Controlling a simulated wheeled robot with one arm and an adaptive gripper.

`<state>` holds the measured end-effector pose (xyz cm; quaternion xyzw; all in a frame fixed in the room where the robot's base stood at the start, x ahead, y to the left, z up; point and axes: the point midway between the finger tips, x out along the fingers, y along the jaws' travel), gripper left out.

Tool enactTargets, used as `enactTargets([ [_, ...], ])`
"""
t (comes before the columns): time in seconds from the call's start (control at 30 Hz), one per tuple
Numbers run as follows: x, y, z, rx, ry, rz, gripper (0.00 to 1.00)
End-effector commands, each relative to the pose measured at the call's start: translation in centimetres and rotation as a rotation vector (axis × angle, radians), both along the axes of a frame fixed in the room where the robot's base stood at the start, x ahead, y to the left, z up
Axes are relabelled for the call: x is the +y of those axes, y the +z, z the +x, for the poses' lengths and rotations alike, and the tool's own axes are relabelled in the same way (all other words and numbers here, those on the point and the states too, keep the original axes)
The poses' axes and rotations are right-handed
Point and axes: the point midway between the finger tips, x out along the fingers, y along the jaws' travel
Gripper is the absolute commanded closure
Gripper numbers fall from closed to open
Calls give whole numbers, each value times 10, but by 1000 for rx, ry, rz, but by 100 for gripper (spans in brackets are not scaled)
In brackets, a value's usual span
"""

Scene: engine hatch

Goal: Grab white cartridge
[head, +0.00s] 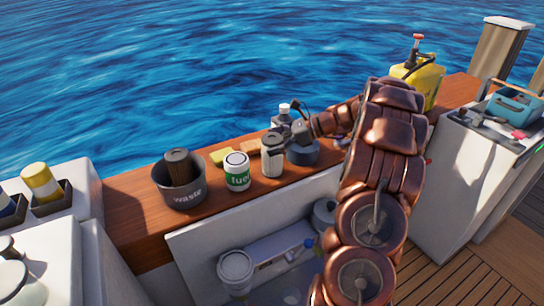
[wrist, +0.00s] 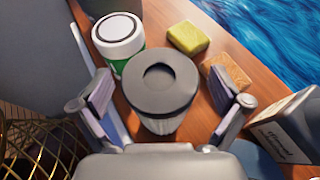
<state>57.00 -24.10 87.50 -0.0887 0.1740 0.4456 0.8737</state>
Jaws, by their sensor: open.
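The white cartridge (head: 272,161) with a dark grey top stands upright on the wooden ledge, to the right of a green and white fuel can (head: 237,172). In the wrist view the cartridge (wrist: 163,88) is in the middle, with its round recessed top facing the camera. My gripper (head: 287,138) is at the cartridge's upper right in the head view. In the wrist view my gripper (wrist: 160,98) is open, with one finger on each side of the cartridge and a visible gap at both sides. The cartridge's lower part is partly hidden in the wrist view.
The fuel can (wrist: 119,38) stands close behind the cartridge. A yellow sponge (wrist: 188,37) and a tan block (wrist: 228,72) lie nearby. A labelled bottle (wrist: 288,128) is at right. A waste bucket (head: 180,190) stands left on the ledge (head: 125,198); water lies beyond.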

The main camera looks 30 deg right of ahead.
Motion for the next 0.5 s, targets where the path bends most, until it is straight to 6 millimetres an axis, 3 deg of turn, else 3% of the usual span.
enactTargets([
  [0.13,0,0,0,0,0,0,2],
  [0.5,0,0,0,0,0,0,40],
])
